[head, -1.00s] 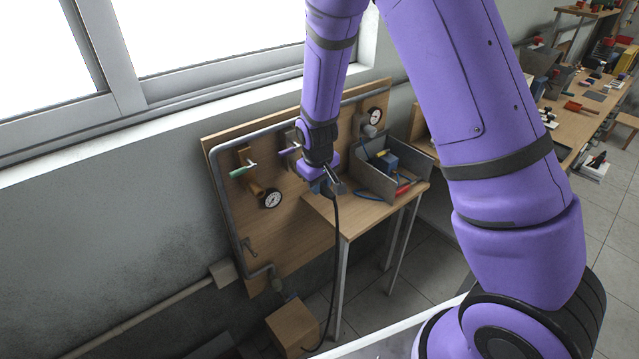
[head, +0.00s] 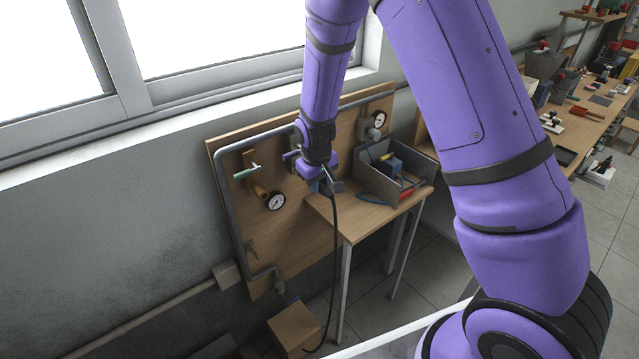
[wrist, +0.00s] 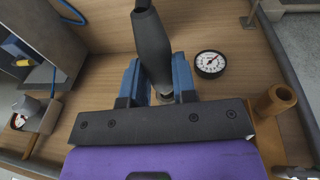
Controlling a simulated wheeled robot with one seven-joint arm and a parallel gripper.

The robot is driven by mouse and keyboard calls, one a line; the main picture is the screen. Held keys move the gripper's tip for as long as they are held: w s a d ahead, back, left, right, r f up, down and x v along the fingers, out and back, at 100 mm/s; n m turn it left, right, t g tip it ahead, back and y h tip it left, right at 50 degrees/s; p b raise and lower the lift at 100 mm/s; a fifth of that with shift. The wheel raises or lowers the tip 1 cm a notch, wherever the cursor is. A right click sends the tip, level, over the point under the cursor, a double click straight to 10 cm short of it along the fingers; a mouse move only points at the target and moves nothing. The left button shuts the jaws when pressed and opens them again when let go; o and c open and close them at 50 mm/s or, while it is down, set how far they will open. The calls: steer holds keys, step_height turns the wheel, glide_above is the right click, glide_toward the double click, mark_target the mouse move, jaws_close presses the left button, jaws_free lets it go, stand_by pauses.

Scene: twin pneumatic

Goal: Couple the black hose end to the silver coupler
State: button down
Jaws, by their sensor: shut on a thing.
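In the wrist view the black hose end (wrist: 152,45) stands between the blue fingers of my gripper (wrist: 157,85), which is shut on it. A small metallic piece shows at its lower tip between the fingers. In the head view my gripper (head: 328,187) is in front of the wooden board, and the black hose (head: 335,245) hangs from it toward the floor. I cannot make out the silver coupler for certain; my wrist and gripper cover part of the board. I cannot tell whether the hose end touches anything there.
The wooden board (head: 308,236) carries a pipe, a green-handled valve (head: 246,172), a lower gauge (head: 277,201) and an upper gauge (head: 379,119). A small table (head: 352,222) with a grey bin (head: 400,178) stands right of my gripper. A wooden box (head: 294,327) is on the floor.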

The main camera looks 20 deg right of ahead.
steer(key=shift+w+a, duration=0.2)
steer(key=shift+w, duration=0.35)
steer(key=c, duration=0.8)
jaws_free()
steer(key=shift+c, duration=0.2)
steer(key=shift+r, duration=0.15)
step_height(320, 180, up, 10)
steer(key=s, duration=0.1)
steer(key=shift+s+a+r, duration=0.2)
steer(key=shift+s+a, duration=0.15)
steer(key=shift+a, duration=0.1)
